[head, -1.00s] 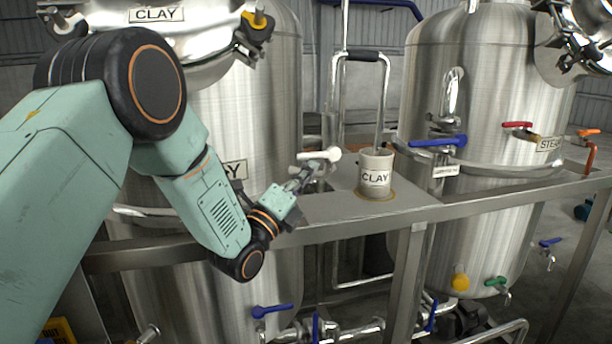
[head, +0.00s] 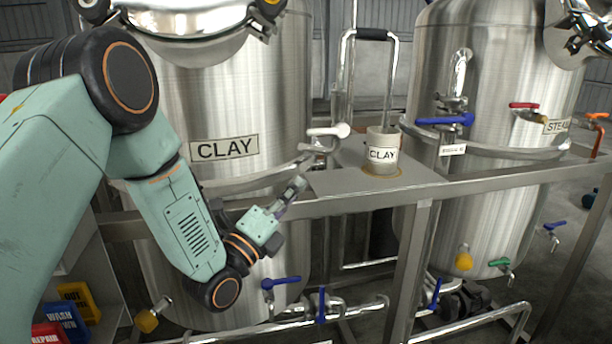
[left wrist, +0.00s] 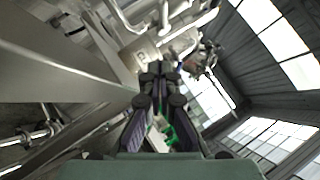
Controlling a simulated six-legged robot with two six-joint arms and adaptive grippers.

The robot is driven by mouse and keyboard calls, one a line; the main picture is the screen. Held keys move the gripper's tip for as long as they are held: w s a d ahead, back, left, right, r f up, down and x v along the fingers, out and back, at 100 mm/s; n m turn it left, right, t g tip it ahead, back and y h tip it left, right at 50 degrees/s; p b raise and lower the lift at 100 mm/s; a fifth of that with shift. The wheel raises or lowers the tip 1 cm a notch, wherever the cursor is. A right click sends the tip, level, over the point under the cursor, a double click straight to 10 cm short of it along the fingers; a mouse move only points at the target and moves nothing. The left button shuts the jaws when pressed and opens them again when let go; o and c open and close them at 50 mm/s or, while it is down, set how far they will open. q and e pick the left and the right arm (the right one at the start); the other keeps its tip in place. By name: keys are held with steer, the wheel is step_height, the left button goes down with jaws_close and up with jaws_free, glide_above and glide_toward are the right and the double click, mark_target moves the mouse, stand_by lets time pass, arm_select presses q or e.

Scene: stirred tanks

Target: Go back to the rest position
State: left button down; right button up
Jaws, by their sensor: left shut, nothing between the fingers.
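My left gripper (head: 292,194) is shut and empty in the head view, in front of the left tank and just below the platform's left edge. Its shut fingers also show in the left wrist view (left wrist: 160,72). The fingertips are apart from the white-handled valve (head: 330,131), which sits above and to the right of them. A cup labelled CLAY (head: 382,152) stands upright on the platform (head: 335,181), right of the gripper. My right gripper is not in view.
The left tank labelled CLAY (head: 270,100) and the right tank (head: 500,75) stand behind a metal rail (head: 480,183). Blue-handled valves (head: 281,283) and pipes (head: 240,336) lie low in front. Coloured boxes (head: 62,322) sit at the lower left.

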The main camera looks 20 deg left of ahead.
arm_select(q)
steer(key=s+f+n+g+y, duration=0.2)
steer(key=s+f+n+g, duration=0.35)
steer(key=f+n, duration=0.55)
steer(key=s+f+n+g+y, duration=0.3)
steer(key=s+f+n+g, duration=0.25)
steer(key=f+n, duration=0.65)
steer(key=s+f+n+g, duration=0.1)
steer(key=s+f+g, duration=0.2)
steer(key=s, duration=0.7)
steer(key=s+f+n+g+y, duration=0.1)
steer(key=s+f+g, duration=0.2)
steer(key=s+f, duration=0.4)
steer(key=s+f+n+g, duration=0.2)
steer(key=s+f+g, duration=0.2)
steer(key=s, duration=0.8)
steer(key=shift+s+a+f, duration=0.15)
steer(key=shift+s+f, duration=0.2)
steer(key=shift+f, duration=0.3)
